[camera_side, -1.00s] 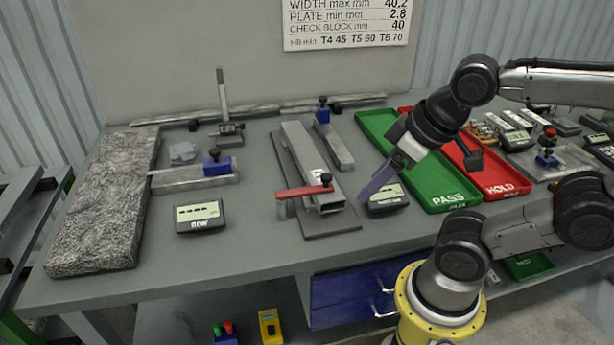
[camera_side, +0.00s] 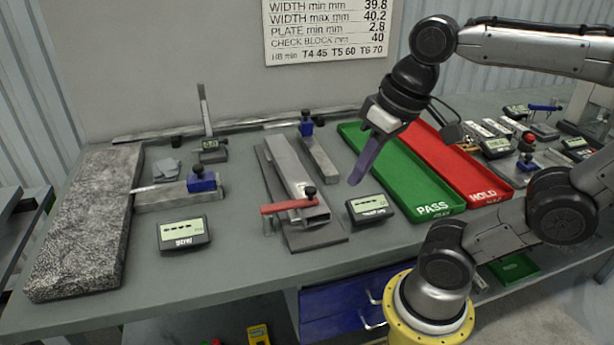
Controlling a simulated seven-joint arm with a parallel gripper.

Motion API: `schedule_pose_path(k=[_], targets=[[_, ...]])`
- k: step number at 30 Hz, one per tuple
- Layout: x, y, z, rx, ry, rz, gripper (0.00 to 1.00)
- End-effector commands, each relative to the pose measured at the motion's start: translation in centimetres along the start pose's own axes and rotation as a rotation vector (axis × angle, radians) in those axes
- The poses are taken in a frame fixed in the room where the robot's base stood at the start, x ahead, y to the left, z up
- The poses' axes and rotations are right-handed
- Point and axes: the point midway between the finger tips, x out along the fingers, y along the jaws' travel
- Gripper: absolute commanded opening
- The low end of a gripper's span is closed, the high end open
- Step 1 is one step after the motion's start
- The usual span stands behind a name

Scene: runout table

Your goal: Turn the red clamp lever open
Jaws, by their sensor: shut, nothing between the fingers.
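The red clamp lever (camera_side: 288,206) lies across the near end of a grey metal channel (camera_side: 290,170), with a black knob at its right end. The channel rests on a dark base plate (camera_side: 318,238). My gripper (camera_side: 354,182) points down and to the left, its purple fingers shut and empty. It hangs in the air up and to the right of the lever, apart from it, above the far edge of a small display box (camera_side: 370,209).
A green PASS tray (camera_side: 432,210) and a red HOLD tray (camera_side: 480,197) lie to the right. Another display (camera_side: 184,234), a block with a blue clamp (camera_side: 202,181) and a rough stone slab (camera_side: 75,240) are to the left. The table front is clear.

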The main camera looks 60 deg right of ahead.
Motion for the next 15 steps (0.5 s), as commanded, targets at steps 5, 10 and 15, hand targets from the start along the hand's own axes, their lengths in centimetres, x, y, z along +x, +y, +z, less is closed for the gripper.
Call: schedule_pose_path(k=[5,10,15], targets=[[-2.0,-0.2,-4.6,0.184,-0.136,0.021,0.00],[-2.3,0.7,-9.6,0.362,-0.269,0.045,0.00],[-1.0,3.0,-14.5,0.524,-0.393,0.065,0.00]])
